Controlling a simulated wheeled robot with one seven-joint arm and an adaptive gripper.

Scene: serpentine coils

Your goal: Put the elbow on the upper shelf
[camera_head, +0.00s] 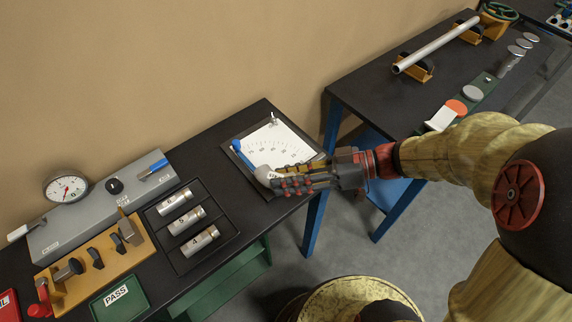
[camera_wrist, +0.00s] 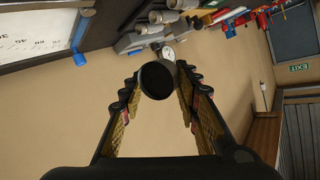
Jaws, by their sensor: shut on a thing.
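My gripper (camera_head: 280,180) is shut on a pale grey elbow (camera_head: 264,172), held at the fingertips in front of the white scale sheet on the left bench. In the wrist view the elbow (camera_wrist: 157,80) shows as a dark round opening between the fingertips of my gripper (camera_wrist: 160,92). The fingers hide part of it. I cannot make out an upper shelf for certain in either view.
A tray (camera_head: 236,232) holds several numbered cylinders. Left of it are a grey gauge box (camera_head: 72,222), an orange fixture (camera_head: 62,268) and a green PASS plate (camera_head: 122,296). A second bench (camera_head: 370,96) carries a long pipe (camera_head: 436,46). A floor gap separates the benches.

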